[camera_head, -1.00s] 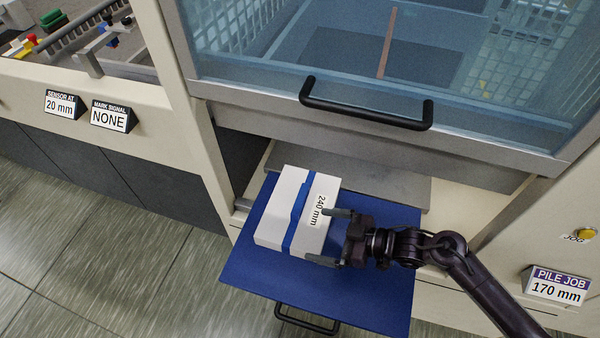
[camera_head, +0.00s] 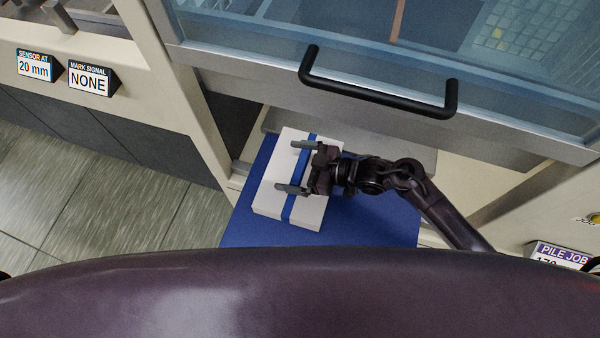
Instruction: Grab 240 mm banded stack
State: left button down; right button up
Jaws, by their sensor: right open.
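The white stack with a blue band (camera_head: 270,196) lies on the blue tray (camera_head: 375,229), which juts out below the machine's glass cover. My right gripper (camera_head: 292,167) reaches in from the right, its two fingers apart over the top of the stack and pointing left across the band. From this view I cannot tell whether the fingers touch the stack. The gripper covers the place of the 240 mm label. My left gripper does not show.
A dark handle (camera_head: 380,92) on the glass cover (camera_head: 480,50) is just above my right arm. Signs reading 20 mm (camera_head: 38,67) and NONE (camera_head: 91,79) are at the left. A PILE JOB sign (camera_head: 561,256) is at the right. A dark part of my own body fills the bottom.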

jog(key=shift+a, duration=0.1)
jog(key=c, duration=1.2)
jog(key=shift+w+r, duration=0.1)
jog(key=shift+c, duration=0.4)
